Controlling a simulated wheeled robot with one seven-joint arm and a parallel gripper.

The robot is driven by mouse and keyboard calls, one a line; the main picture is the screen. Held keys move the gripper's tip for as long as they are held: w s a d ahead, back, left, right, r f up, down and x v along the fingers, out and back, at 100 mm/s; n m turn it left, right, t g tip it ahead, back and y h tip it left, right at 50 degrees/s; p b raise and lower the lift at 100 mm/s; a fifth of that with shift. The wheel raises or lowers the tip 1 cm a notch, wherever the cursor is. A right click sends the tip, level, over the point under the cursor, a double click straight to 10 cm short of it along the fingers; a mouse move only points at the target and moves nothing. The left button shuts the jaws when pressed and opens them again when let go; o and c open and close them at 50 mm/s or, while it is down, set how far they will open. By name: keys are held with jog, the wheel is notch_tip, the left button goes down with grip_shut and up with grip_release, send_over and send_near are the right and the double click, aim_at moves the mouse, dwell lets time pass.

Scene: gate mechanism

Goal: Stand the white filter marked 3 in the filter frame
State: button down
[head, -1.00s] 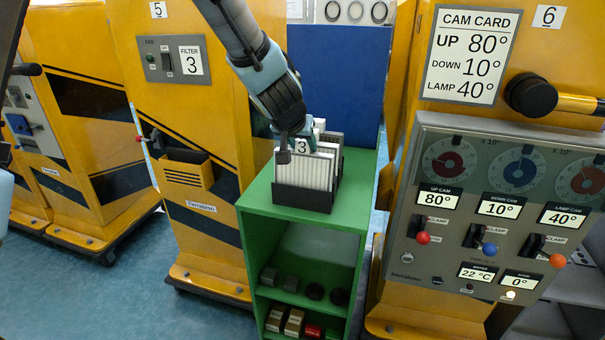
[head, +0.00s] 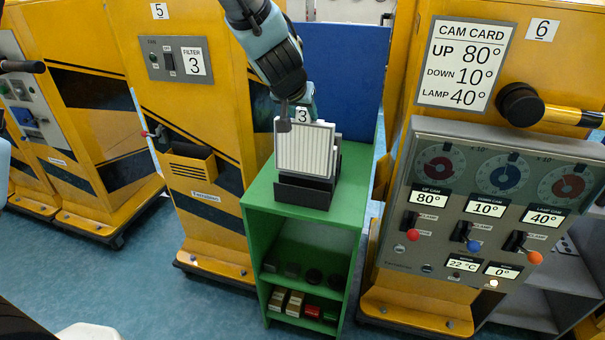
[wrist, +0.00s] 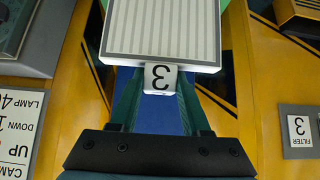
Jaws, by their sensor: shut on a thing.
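The white pleated filter marked 3 (head: 303,150) hangs upright from my gripper (head: 301,114), just above a black holder (head: 301,192) on the green cabinet. My gripper is shut on its small tab marked 3 (head: 303,115). In the wrist view the tab (wrist: 160,78) is between the fingertips (wrist: 160,88), and the pleated face (wrist: 163,30) extends beyond. On the yellow machine numbered 5, an open orange-fronted pocket (head: 191,168) with a dark opening sits below the FILTER 3 label (head: 194,61). I cannot tell for certain whether this pocket is the filter frame.
The green cabinet (head: 257,193) stands between machine 5 (head: 210,215) and machine 6 (head: 420,300). A blue panel (head: 350,70) rises behind it. A red-tipped lever (head: 146,134) sticks out beside the pocket. A black and yellow handle (head: 572,115) juts from machine 6.

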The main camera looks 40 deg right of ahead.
jog(key=shift+r, duration=0.6)
jog(key=shift+r, duration=0.55)
jog(key=s+a, duration=0.5)
jog(key=a, duration=0.3)
jog(key=shift+s+a+r+b, duration=0.2)
jog(key=shift+r+b, duration=0.25)
